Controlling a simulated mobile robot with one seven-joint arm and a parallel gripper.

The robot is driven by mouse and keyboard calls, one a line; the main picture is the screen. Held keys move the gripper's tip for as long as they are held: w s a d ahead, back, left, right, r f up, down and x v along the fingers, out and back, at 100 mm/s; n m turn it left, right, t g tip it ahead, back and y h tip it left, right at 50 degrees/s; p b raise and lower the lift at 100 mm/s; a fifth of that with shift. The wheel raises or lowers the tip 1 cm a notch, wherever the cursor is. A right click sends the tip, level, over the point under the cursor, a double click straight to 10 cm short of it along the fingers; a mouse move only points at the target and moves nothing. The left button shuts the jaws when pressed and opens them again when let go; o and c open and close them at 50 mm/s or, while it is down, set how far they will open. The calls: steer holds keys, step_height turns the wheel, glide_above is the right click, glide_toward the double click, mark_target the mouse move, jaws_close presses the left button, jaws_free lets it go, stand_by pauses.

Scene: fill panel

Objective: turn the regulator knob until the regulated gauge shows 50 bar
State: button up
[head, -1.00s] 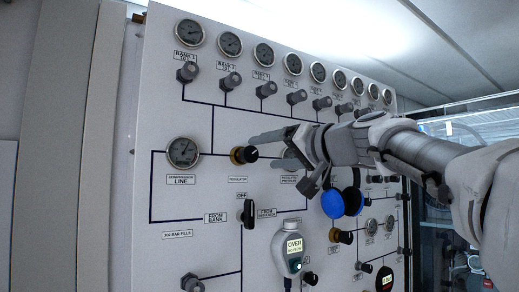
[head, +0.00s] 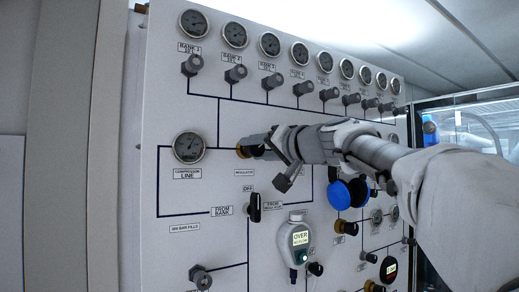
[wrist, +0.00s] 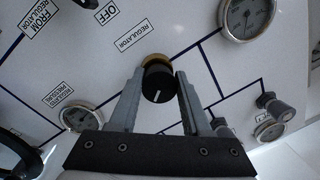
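The regulator knob (wrist: 157,84) is black with a white mark and a brass collar. In the wrist view it sits between the fingertips of my gripper (wrist: 159,78), which lie close against both its sides; the gripper looks shut on it. The white mark points down in that view. In the head view the brass collar (head: 242,151) shows just left of my gripper (head: 262,146), which hides most of the knob. The regulated pressure gauge (wrist: 80,117) is at the left of the wrist view, partly covered; its reading is too small to tell. In the head view my arm hides it.
The compressor line gauge (head: 188,146) is left of the knob. A black selector handle (head: 254,207) and a meter reading OVER (head: 299,241) are below it. A row of bank gauges (head: 270,44) and valve knobs (head: 235,74) runs above. Blue round parts (head: 338,195) hang beneath my arm.

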jaws_close()
steer(key=shift+f+n+b, duration=0.15)
steer(key=shift+n+b, duration=0.35)
steer(key=shift+b, duration=0.3)
steer(key=o, duration=0.7)
jaws_free()
steer(key=shift+c, duration=0.2)
steer(key=b+v, duration=0.4)
steer(key=v, duration=1.3)
steer(key=shift+s+r, duration=0.15)
steer(key=shift+r, duration=0.1)
steer(key=shift+d, duration=0.15)
